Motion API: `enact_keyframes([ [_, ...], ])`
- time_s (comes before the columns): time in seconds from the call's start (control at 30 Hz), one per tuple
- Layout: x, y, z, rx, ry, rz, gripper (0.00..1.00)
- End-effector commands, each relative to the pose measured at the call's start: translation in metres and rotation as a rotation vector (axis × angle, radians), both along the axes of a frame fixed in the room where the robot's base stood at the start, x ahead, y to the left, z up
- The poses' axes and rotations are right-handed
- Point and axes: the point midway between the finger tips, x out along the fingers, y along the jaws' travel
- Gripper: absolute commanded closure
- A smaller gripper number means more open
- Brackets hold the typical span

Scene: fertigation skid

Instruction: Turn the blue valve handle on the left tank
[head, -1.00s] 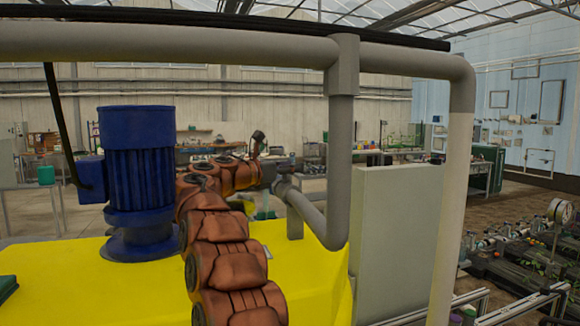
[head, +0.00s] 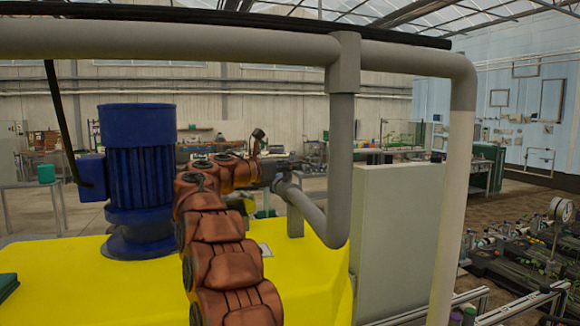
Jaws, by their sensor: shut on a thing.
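The left tank (head: 60,265) has a bright yellow top that fills the lower left of the head view. A blue ribbed motor (head: 140,180) stands upright on it. A grey pipe (head: 305,205) bends down to the tank top, right of my arm. My gripper (head: 287,164) is small and dark beside the upper end of this pipe, beyond my copper-coloured arm. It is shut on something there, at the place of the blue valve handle. The handle itself cannot be made out; the jaws and my arm cover that spot.
A thick grey overhead pipe (head: 180,42) crosses the view and drops at the right as a vertical pipe (head: 457,200). A pale grey panel (head: 398,240) stands right of the yellow tank. Benches with equipment are far behind.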

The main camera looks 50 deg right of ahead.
Motion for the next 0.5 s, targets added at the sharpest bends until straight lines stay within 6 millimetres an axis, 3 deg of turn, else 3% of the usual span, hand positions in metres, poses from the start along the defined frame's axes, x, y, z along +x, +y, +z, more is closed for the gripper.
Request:
enact_keyframes([
  [0.5, -0.0022, 0.0007, 0.0032, -0.005, -0.002, -0.102, 1.00],
])
